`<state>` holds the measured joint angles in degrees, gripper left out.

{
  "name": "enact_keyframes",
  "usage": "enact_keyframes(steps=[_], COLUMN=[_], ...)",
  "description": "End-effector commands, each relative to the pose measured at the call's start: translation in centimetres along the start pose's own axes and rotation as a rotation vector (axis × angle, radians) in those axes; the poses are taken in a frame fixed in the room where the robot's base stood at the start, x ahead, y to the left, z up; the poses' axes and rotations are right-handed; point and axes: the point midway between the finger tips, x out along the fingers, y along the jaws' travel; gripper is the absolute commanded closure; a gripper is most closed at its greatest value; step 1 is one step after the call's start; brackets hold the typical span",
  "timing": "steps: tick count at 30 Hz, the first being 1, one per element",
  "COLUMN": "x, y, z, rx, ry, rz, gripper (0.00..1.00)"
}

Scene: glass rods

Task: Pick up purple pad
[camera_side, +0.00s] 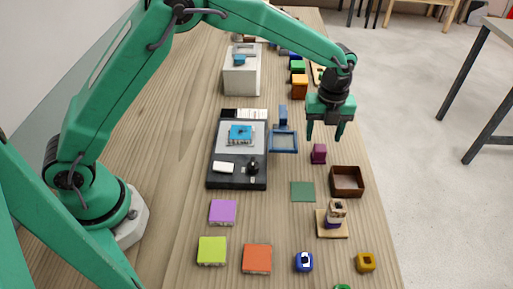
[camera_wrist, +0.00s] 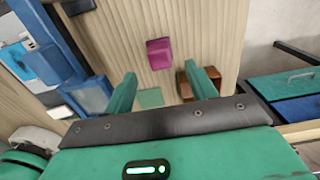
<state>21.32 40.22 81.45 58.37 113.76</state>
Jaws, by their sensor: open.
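The purple pad (camera_side: 223,212) lies flat on the wooden table in the side view, in front of the black device, with a lime pad and an orange pad nearer the camera. I cannot make it out in the wrist view. My gripper (camera_side: 325,134) is open and empty, pointing down above the right side of the table, well to the right of and behind the purple pad. In the wrist view my gripper (camera_wrist: 165,85) shows two green fingers apart with nothing between them but table, a green square and part of a brown box.
A magenta block (camera_side: 319,153) stands below my gripper. Nearby are a blue frame (camera_side: 284,140), a brown box (camera_side: 361,182) and a green square (camera_side: 303,191). The black device (camera_side: 214,180) stands behind the purple pad. The lime pad (camera_side: 212,250) and orange pad (camera_side: 257,258) lie in front.

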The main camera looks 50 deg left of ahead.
Motion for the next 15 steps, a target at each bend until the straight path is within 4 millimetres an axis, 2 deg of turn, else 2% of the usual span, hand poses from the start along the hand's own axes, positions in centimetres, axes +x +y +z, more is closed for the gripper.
enact_keyframes(steps=[10, 15], x=[0.9, 2.3], y=[0.0, 0.1], z=[0.0, 0.0], rx=[-0.001, -0.001], ry=[0.0, 0.001], rz=[0.0, 0.002], gripper=[0.44, 0.44])
